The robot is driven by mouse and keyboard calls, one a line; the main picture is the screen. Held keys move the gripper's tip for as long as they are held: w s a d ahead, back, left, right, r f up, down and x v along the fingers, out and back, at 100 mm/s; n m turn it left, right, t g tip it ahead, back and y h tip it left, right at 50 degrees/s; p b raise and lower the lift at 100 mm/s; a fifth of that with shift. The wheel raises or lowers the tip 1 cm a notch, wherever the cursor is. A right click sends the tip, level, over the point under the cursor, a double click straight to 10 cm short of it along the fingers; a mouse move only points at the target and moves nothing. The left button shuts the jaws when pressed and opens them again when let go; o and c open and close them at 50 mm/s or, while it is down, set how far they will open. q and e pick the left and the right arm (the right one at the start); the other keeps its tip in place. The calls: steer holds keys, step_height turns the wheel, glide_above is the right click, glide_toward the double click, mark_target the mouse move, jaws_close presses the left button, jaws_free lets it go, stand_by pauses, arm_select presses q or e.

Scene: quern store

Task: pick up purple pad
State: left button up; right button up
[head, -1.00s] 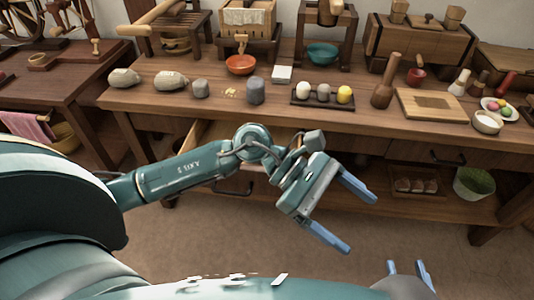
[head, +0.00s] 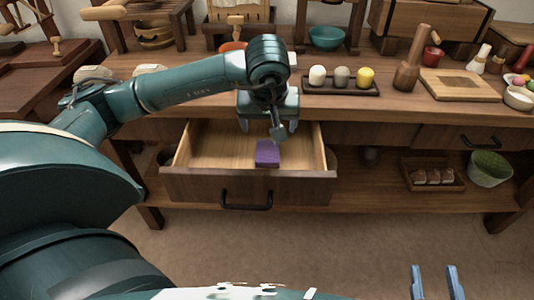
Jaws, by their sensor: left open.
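The purple pad (head: 267,155) lies on the floor of the open drawer (head: 212,147), near its front wall. My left gripper (head: 268,126) points down over the drawer, above and slightly behind the pad in the picture. It is open, its fingers apart, and nothing shows between them. The wrist covers part of the drawer's back, and a small wrist part reaches close to the pad's upper edge in the picture. My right gripper (head: 436,284) shows at the bottom right, open and empty, well away from the drawer.
The tabletop above the drawer bears a dark tray (head: 345,89) with egg-shaped items, a wooden mallet (head: 410,65) and a board (head: 459,87). The lower shelf holds a small crate (head: 432,178) and a green-lined basket (head: 489,170). Floor in front is clear.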

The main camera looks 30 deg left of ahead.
arm_select(q)
steer(key=b, duration=0.2)
glide_above(268, 148)
steer(key=s+d, duration=0.2)
step_height(268, 148, down, 7)
steer(key=shift+a+f, duration=0.1)
steer(key=shift+a, duration=0.05)
steer(key=x, duration=0.1)
steer(key=b+x, duration=0.2)
steer(key=x, duration=0.1)
steer(key=shift+a, duration=0.3)
steer(key=shift+w+a+f, duration=0.1)
steer(key=shift+w+f, duration=0.05)
steer(key=shift+f, duration=0.35)
steer(key=shift+w, duration=0.1)
arm_select(e)
steer(key=shift+w+a+r+m+t+y, duration=0.2)
steer(key=shift+a+m+t+y, duration=0.1)
steer(key=shift+a+m+y, duration=0.15)
arm_select(q)
steer(key=shift+f+b, duration=0.15)
steer(key=shift+b, duration=0.2)
arm_select(e)
steer(key=shift+d+f, duration=0.1)
steer(key=shift+f, duration=0.2)
arm_select(q)
steer(key=c, duration=1.1)
steer(key=shift+o, duration=0.2)
